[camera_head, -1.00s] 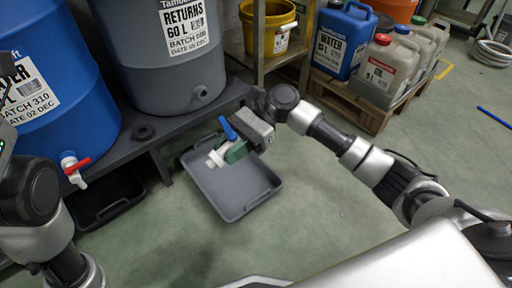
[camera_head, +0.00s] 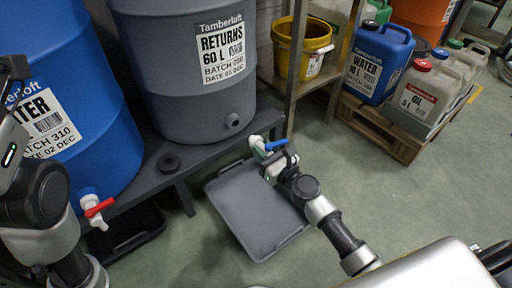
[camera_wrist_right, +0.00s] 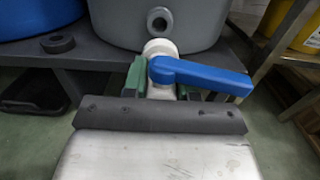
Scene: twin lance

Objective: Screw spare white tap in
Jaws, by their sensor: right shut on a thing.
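The spare white tap with a blue lever (camera_head: 275,145) is held in my right gripper (camera_head: 268,158). In the right wrist view the tap's white end (camera_wrist_right: 158,47) points at the grey drum, and the blue lever (camera_wrist_right: 200,75) lies out to the right. The green finger pads grip the tap's body from both sides. The grey returns drum (camera_head: 185,75) has a round outlet (camera_head: 232,121) low on its side. The tap is apart from it in the head view. In the wrist view the outlet (camera_wrist_right: 159,20) lies just beyond the tap. My left gripper is out of view.
The blue water drum (camera_head: 75,120) carries a white tap with a red lever (camera_head: 98,207). A black ring (camera_head: 168,163) lies on the dark bench (camera_head: 150,187). A grey tray (camera_head: 255,215) is on the floor below. A shelf post (camera_head: 297,60) stands right of the drum.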

